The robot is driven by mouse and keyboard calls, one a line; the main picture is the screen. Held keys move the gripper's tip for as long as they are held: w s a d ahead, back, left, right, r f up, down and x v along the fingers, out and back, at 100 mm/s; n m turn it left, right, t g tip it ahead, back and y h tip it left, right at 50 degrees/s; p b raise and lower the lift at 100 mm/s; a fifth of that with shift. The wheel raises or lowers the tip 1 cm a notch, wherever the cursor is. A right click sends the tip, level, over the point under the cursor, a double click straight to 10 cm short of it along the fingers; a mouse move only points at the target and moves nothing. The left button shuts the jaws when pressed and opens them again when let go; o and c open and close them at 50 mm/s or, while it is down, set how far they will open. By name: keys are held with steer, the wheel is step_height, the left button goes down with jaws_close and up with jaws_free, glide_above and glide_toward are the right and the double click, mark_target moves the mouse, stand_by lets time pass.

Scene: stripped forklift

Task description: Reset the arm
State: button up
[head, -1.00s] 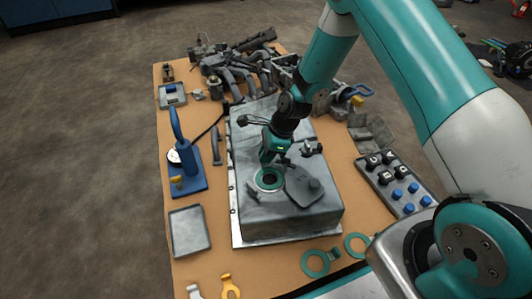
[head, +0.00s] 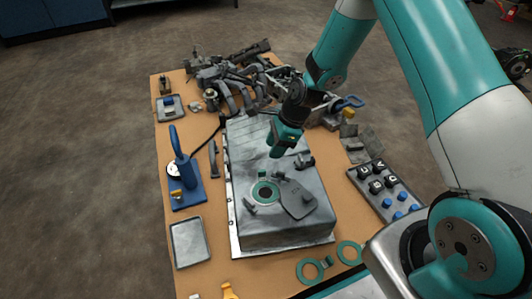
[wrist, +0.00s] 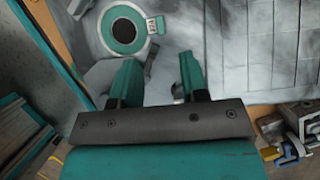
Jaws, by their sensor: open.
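My gripper (head: 280,152) hangs from my teal and white arm above the grey metal tank (head: 245,160) on the table. In the wrist view the two teal fingers of my gripper (wrist: 157,82) stand apart with nothing between them. A teal ring (head: 265,192) around a dark opening lies on the tank top, below and in front of my gripper. The ring also shows in the wrist view (wrist: 123,30), beyond the fingertips and apart from them, with a small pale label at its side.
Dark metal parts (head: 230,85) crowd the table's far end. A blue tool (head: 184,170) stands left of the tank, with an empty grey tray (head: 190,243) in front of it. A tray of black and blue pieces (head: 385,190) lies to the right. Two teal rings (head: 310,271) lie at the near edge.

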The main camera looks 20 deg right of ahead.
steer(key=p+v, duration=0.2)
steer(key=v, duration=0.5)
steer(key=shift+r+p, duration=0.3)
steer(key=shift+p, duration=0.1)
